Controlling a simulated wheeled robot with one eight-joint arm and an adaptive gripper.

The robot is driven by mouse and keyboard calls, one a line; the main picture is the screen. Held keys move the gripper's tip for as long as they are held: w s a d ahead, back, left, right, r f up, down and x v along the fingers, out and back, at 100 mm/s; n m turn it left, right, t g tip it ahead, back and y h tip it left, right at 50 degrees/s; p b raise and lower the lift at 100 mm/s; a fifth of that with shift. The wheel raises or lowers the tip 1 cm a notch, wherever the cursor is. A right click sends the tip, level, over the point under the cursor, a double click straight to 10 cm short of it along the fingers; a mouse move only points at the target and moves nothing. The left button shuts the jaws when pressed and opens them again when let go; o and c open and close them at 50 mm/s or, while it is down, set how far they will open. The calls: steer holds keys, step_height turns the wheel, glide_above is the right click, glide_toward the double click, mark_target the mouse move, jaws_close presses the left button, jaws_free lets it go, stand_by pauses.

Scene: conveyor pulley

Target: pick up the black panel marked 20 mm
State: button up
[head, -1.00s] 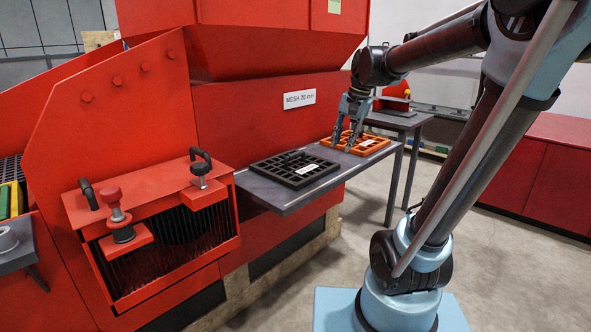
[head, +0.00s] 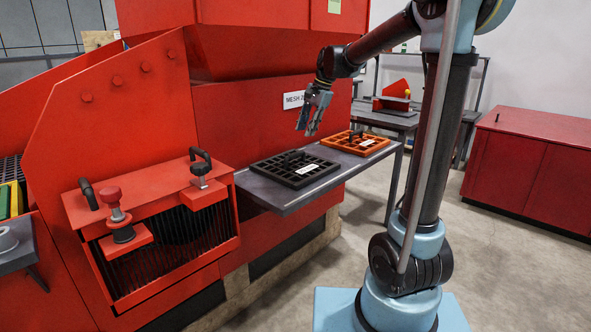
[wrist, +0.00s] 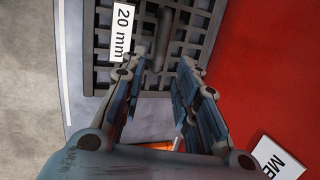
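The black panel (head: 283,178) is a flat grid with a raised handle bar and a white label. It lies on the grey shelf (head: 290,204) beside the red machine. In the wrist view the panel (wrist: 187,75) shows at the top, with its label reading 20 mm (wrist: 122,32) and its dark handle (wrist: 163,40). My gripper (head: 309,132) is open and empty, above the shelf near the panel's right end. In the wrist view the fingers (wrist: 157,85) are spread apart, pointing toward the panel and its handle, and appear clear of it.
An orange panel (head: 342,146) with a white label lies on the shelf to the right of the black one. The red machine wall (head: 235,125) rises close behind the shelf, with a white mesh sign (head: 293,100). A grey table (head: 385,120) stands farther back.

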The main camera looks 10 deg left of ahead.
mark_target(296, 153)
steer(key=x, duration=1.3)
steer(key=shift+a+r, duration=0.1)
steer(key=shift+a, duration=0.05)
jaws_close()
